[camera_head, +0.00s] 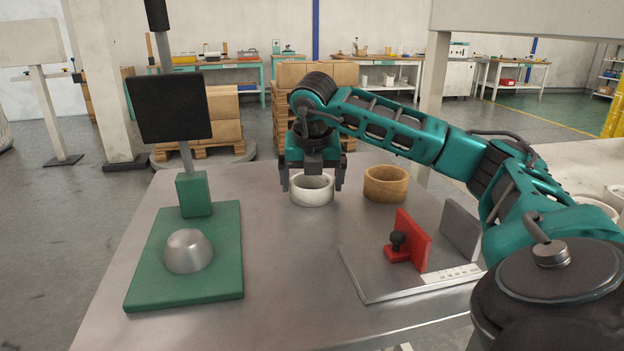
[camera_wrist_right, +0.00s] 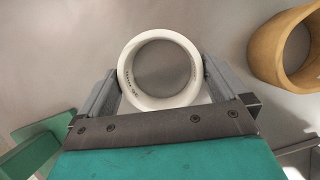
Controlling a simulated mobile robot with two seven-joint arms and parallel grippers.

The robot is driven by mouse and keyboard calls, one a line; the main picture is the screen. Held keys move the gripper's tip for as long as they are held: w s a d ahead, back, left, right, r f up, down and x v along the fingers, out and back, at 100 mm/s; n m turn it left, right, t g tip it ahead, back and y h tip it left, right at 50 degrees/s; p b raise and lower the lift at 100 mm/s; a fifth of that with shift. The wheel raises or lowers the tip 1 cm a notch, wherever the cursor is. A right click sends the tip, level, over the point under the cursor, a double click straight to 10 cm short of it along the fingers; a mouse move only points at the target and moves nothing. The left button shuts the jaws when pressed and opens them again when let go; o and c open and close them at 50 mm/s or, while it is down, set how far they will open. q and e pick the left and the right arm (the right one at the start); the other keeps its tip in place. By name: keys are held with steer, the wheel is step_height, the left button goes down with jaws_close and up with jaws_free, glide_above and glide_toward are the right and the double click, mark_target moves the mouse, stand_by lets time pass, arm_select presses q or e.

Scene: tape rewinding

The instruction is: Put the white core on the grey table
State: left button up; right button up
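The white core (camera_head: 312,197) is a short, thick ring. It stands upright, its open end up, at or just above the far part of the grey table (camera_head: 290,290); I cannot tell if it bears on the table. My right gripper (camera_head: 312,180) reaches down over it with one finger on each side. In the right wrist view the core (camera_wrist_right: 126,78) sits between the fingertips (camera_wrist_right: 160,72), and both fingers appear to touch its outer wall. My left gripper is not in view.
A brown core (camera_head: 386,190) stands just right of the white one. A green stand (camera_head: 140,290) with a metal dome is at left. A plate with a red bracket (camera_head: 412,240) lies at front right. A pale table (camera_head: 590,160) with white rings is far right. The table's middle is clear.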

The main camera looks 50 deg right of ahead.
steer(key=shift+r, duration=0.25)
arm_select(q)
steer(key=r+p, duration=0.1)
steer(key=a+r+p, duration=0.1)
steer(key=p, duration=0.1)
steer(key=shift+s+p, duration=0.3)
arm_select(e)
steer(key=v, duration=1.1)
steer(key=shift+r, duration=0.35)
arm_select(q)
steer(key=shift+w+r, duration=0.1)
arm_select(e)
steer(key=shift+s+a, duration=0.1)
steer(key=shift+s, duration=0.05)
steer(key=shift+a+f, duration=0.1)
